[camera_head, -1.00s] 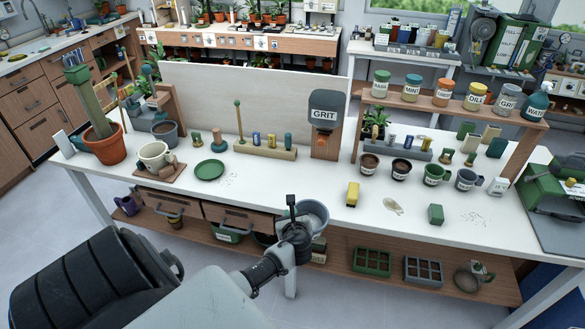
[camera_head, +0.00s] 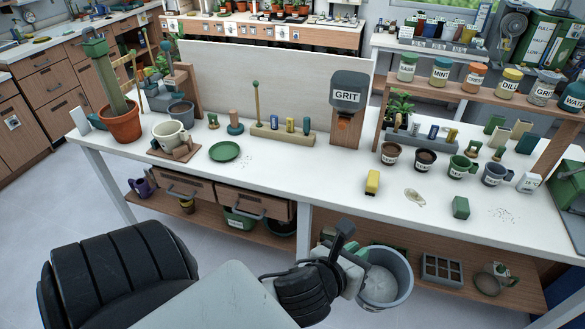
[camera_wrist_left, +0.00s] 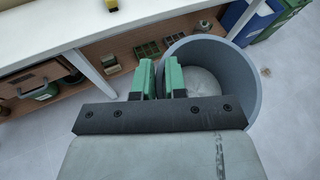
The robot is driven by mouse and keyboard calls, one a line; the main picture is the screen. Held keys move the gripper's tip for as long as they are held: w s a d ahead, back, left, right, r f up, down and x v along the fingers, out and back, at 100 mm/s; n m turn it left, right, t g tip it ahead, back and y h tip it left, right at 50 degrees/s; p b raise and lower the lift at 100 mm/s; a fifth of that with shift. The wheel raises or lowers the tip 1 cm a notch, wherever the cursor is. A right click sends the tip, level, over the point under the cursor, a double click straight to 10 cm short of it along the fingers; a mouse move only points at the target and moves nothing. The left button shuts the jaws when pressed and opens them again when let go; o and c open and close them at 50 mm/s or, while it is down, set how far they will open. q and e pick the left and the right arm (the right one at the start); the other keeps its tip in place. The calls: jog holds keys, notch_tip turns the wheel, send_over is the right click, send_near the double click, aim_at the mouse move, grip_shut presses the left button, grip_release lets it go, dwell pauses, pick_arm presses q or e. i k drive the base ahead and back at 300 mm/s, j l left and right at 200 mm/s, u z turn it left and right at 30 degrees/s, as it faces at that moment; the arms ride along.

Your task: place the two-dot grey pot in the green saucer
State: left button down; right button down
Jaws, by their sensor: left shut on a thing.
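A grey pot (camera_head: 398,292) hangs from my left gripper (camera_head: 358,270), in front of the table and below its top. The left wrist view shows the green fingers (camera_wrist_left: 160,80) shut on the pot's near rim, with the pot (camera_wrist_left: 247,85) extending right and pale inside. No dots show on its visible side. The green saucer (camera_head: 225,151) lies on the table's left half, apart from the pot, with nothing on it. My right gripper is out of view.
The white table (camera_head: 300,178) has a clear front strip near the saucer. A block rack (camera_head: 282,134) stands behind-right.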

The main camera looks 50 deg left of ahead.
aim_at(225, 152)
jog(key=u, duration=1.1)
jog(key=i+u, duration=0.2)
jog(key=u, duration=0.15)
jog(key=i+u, duration=0.35)
jog(key=i+l+u, duration=0.1)
jog(key=u, duration=0.25)
